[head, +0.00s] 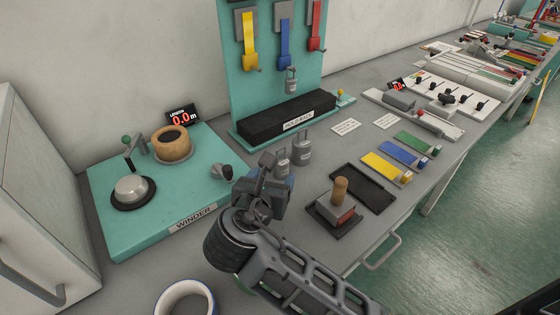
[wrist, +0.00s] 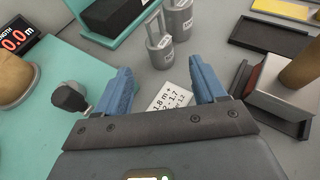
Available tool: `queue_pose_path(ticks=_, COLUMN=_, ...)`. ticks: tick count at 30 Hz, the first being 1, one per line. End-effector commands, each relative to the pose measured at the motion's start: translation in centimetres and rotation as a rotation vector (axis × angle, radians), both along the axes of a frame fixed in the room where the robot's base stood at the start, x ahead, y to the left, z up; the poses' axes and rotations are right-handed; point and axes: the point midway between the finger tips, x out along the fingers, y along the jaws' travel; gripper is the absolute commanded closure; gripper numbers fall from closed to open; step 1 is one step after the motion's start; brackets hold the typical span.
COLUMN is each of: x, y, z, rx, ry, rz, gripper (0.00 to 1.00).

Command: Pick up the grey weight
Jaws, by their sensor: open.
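Two grey weights with loop handles stand upright on the grey bench, a larger one (head: 302,150) and a smaller one (head: 281,161). In the wrist view the smaller weight (wrist: 158,48) is just beyond my fingertips and the larger weight (wrist: 180,20) is behind it to the right. Another grey weight (head: 291,82) hangs below the blue tape on the teal board. My gripper (wrist: 160,72) is open and empty, with blue fingers spread. In the head view my gripper (head: 268,178) is beside the smaller weight and partly covers it.
The teal winder board (head: 105,220) is on the left, with a crank and spool. A black block (head: 262,122) lies behind the weights. A wooden-handled stamp-like tool (head: 339,200) and black tray (head: 376,184) are on the right. A printed card (wrist: 172,96) lies beneath my gripper.

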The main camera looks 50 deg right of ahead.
Motion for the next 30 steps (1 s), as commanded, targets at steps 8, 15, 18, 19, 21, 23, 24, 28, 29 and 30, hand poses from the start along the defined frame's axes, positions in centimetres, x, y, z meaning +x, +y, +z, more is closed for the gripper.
queue_pose_path(ticks=8, x=0.9, y=-2.3, z=-1.0, rx=-0.005, ry=0.007, rz=-0.002, gripper=0.3)
queue_pose_path(ticks=15, x=2.1, y=-5.2, z=-2.1, rx=-0.003, ry=0.005, rz=-0.004, gripper=0.3)
queue_pose_path(ticks=18, x=2.4, y=-6.1, z=-2.5, rx=-0.003, ry=0.006, rz=-0.003, gripper=0.3)
queue_pose_path(ticks=19, x=2.5, y=-6.3, z=-2.6, rx=-0.003, ry=0.005, rz=-0.002, gripper=0.3)
queue_pose_path(ticks=21, x=2.6, y=-6.5, z=-2.8, rx=-0.003, ry=0.005, rz=-0.001, gripper=0.3)
queue_pose_path(ticks=23, x=2.6, y=-6.6, z=-2.8, rx=-0.002, ry=0.005, rz=-0.001, gripper=0.3)
queue_pose_path(ticks=24, x=2.6, y=-6.6, z=-2.8, rx=-0.002, ry=0.005, rz=0.0, gripper=0.3)
queue_pose_path(ticks=28, x=2.6, y=-6.6, z=-2.8, rx=-0.002, ry=0.004, rz=0.0, gripper=0.31)
queue_pose_path(ticks=29, x=2.6, y=-6.6, z=-2.8, rx=-0.002, ry=0.004, rz=0.0, gripper=0.34)
queue_pose_path(ticks=30, x=2.6, y=-6.6, z=-2.8, rx=-0.002, ry=0.004, rz=0.0, gripper=0.37)
